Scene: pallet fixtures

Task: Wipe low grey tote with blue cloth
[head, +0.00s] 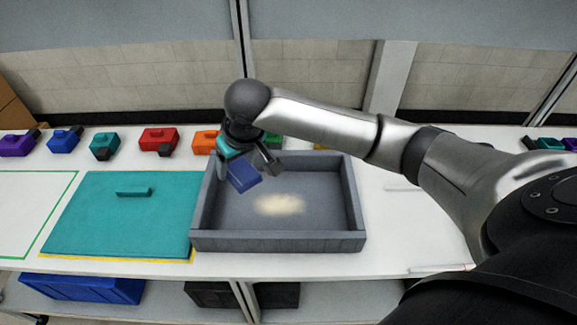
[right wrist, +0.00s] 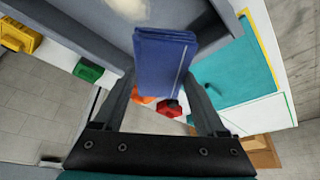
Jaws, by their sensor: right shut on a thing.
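The low grey tote (head: 278,243) stands on the white bench, with a pale beige smudge (head: 280,205) on its floor. The blue cloth (head: 243,178) is a folded block held over the left part of the tote. My right gripper (head: 253,170) is shut on the blue cloth. In the right wrist view the cloth (right wrist: 166,60) sits between the fingers, near the tote's wall, and the smudge (right wrist: 127,8) shows at the top. I cannot tell whether the cloth touches the tote. My left gripper is not in view.
A teal lid-like panel (head: 120,220) with a handle lies left of the tote. Several coloured boxes, such as a red one (head: 158,139), line the bench's back edge. A blue bin (head: 82,288) is on the shelf below. Bench right of the tote is mostly clear.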

